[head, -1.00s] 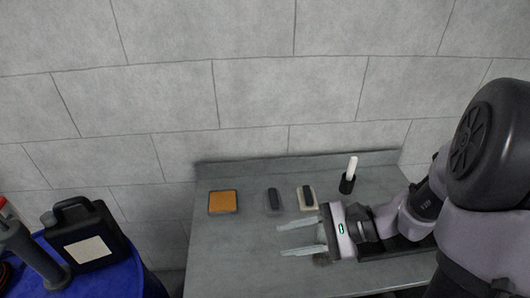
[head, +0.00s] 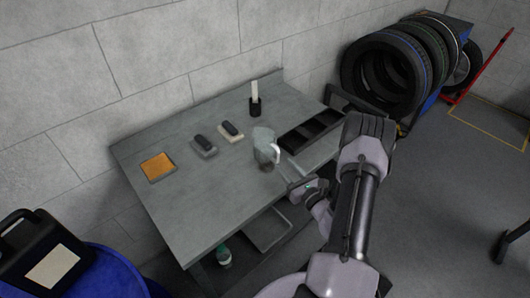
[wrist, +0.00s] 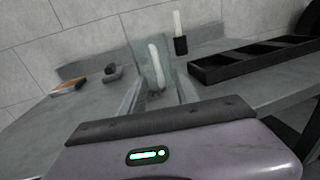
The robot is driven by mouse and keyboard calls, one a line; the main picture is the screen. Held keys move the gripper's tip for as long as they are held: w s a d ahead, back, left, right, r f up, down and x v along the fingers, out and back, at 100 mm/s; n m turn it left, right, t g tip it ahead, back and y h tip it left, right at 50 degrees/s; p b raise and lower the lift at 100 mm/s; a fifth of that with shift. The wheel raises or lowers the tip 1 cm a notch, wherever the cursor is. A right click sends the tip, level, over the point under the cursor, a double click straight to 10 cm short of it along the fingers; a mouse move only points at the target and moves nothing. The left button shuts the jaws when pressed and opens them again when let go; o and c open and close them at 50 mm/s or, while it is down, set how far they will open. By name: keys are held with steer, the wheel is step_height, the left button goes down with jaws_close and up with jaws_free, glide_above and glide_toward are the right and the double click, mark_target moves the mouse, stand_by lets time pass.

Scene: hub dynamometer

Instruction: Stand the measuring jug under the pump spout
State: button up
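The measuring jug (head: 266,147) is a clear grey vessel with a white handle. It stands upright on the grey bench, left of my gripper (head: 288,170) in the head view. In the wrist view the jug (wrist: 144,66) is straight ahead, its handle facing my gripper (wrist: 158,92). The fingers are apart, one on each side of the handle in that view. I cannot tell whether they touch it. The pump spout is not in view now.
An orange pad (head: 158,166), two small dark-topped blocks, a black holder with a white stick (head: 255,100) and a black tray (head: 311,132) are on the bench. A black canister (head: 42,254) stands on a blue drum (head: 112,270). Tyres (head: 395,65) stand at the right.

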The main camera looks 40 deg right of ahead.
mark_target(278, 157)
steer(key=w, duration=0.2)
steer(key=w+b, duration=0.1)
steer(key=w, duration=0.2)
steer(key=shift+w+d+b, duration=0.3)
steer(key=shift+w, duration=0.05)
jaws_close()
stand_by(1.0)
